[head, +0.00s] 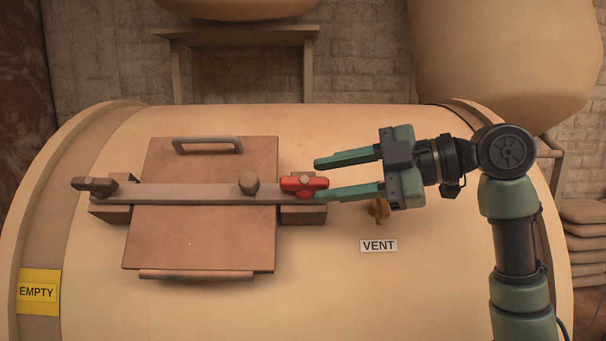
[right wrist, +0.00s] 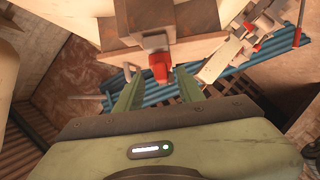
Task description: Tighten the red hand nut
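The red hand nut (head: 304,183) sits at the right end of a grey clamp bar (head: 210,193) that crosses a brown square hatch door (head: 190,245). My right gripper (head: 316,180) is open, its two green fingers pointing left, with the tips just right of the nut, one above and one below its level. In the right wrist view the red nut (right wrist: 160,68) shows ahead between the open fingertips (right wrist: 160,88). I see no grip on it; whether a fingertip touches it I cannot tell. My left gripper is not in view.
A brown hand nut (head: 94,185) sits at the bar's left end. A small brass vent valve (head: 378,210) is just below my right gripper, above a VENT label (head: 378,246). A yellow EMPTY sign (head: 38,292) is at lower left. The drum surface around the hatch is clear.

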